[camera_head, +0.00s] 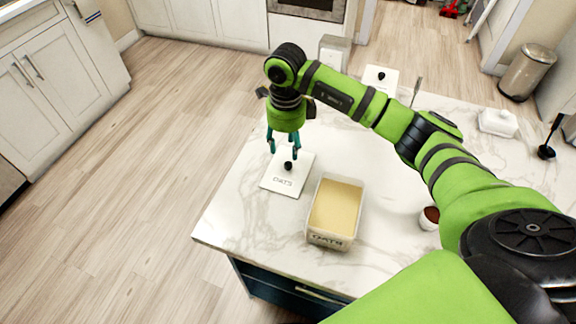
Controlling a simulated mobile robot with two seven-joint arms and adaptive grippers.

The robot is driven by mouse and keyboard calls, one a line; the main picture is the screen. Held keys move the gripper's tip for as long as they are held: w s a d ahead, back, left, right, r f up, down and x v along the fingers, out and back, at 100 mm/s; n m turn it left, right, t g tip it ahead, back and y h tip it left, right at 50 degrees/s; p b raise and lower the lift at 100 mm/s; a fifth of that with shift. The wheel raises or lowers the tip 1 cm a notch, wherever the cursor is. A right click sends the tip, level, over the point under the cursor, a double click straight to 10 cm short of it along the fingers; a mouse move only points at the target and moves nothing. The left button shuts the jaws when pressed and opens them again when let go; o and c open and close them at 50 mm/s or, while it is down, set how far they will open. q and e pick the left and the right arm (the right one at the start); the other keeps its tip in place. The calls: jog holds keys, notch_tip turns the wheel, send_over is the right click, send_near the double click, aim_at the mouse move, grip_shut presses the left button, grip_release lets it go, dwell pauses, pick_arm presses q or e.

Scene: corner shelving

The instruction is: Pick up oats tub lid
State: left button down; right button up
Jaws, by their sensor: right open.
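The oats tub lid (284,182) is a flat white square marked OATS with a small black knob (288,165). It lies on the marble counter near its left edge. My right gripper (283,155) is open, fingers pointing down around or just above the knob; I cannot tell whether they touch it. The oats tub (318,238) stands to the right of the lid, uncovered and filled with tan oats. My left gripper is not in view.
The marble counter (225,222) ends just left of the lid. A white canister and another black-knobbed white lid (380,77) stand farther back. A small cup (429,218) is right of the tub, and a white butter dish (498,122) is at the far right.

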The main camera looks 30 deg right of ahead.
aim_at(288, 164)
jog(key=shift+s+f+p, duration=0.2)
jog(key=shift+f+p, duration=0.2)
jog(key=shift+f, duration=0.4)
jog(key=f+p, duration=0.1)
jog(key=f, duration=0.3)
jog(key=shift+d+f+p, duration=0.2)
jog(key=shift+f+p, duration=0.1)
jog(key=shift+p, duration=0.05)
jog(key=shift+f, duration=0.2)
grip_shut()
